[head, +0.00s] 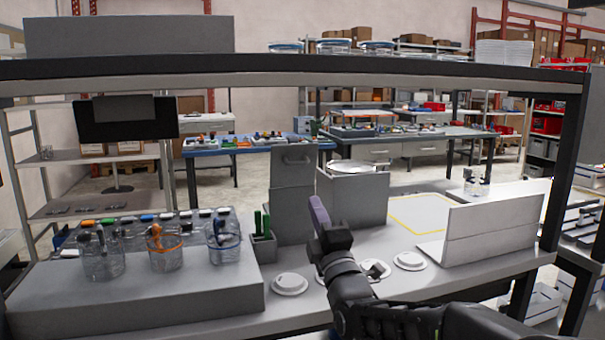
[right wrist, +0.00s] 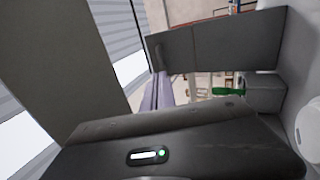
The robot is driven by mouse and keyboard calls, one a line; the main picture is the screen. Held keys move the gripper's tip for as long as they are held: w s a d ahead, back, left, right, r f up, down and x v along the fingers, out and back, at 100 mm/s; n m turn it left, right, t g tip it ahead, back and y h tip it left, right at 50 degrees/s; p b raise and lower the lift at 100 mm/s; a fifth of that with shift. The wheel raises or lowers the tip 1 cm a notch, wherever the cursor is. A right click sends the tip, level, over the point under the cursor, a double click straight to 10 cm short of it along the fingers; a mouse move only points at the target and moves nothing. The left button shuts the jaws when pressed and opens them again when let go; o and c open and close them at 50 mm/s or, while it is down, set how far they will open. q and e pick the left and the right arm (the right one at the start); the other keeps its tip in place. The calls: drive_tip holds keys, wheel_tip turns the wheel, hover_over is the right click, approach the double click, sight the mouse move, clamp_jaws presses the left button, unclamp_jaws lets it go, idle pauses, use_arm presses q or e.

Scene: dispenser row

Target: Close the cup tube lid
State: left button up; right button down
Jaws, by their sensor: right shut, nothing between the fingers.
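A grey upright panel with a small handle (head: 293,164), which looks like the raised lid, stands above a grey box-like tube (head: 291,213) in the middle of the counter. In the right wrist view the panel (right wrist: 222,48) shows tilted, beyond my fingers. My right gripper (head: 317,207) has purple fingers, shut and empty, pointing up at the right side of the tube. In the wrist view the gripper (right wrist: 158,90) points toward the panel's handle end; I cannot tell whether they touch. My left gripper is not in view.
A grey box with a round silver top (head: 352,168) stands right of the tube. A holder with green items (head: 262,236) stands at its left. White cup lids (head: 290,284) lie in front. Clear containers (head: 164,248) stand on the left step. An overhead shelf (head: 300,68) spans the counter.

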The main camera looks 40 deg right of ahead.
sight(299, 165)
drive_tip(key=p+x, duration=0.2)
drive_tip(key=x, duration=0.9)
drive_tip(key=shift+r, duration=0.1)
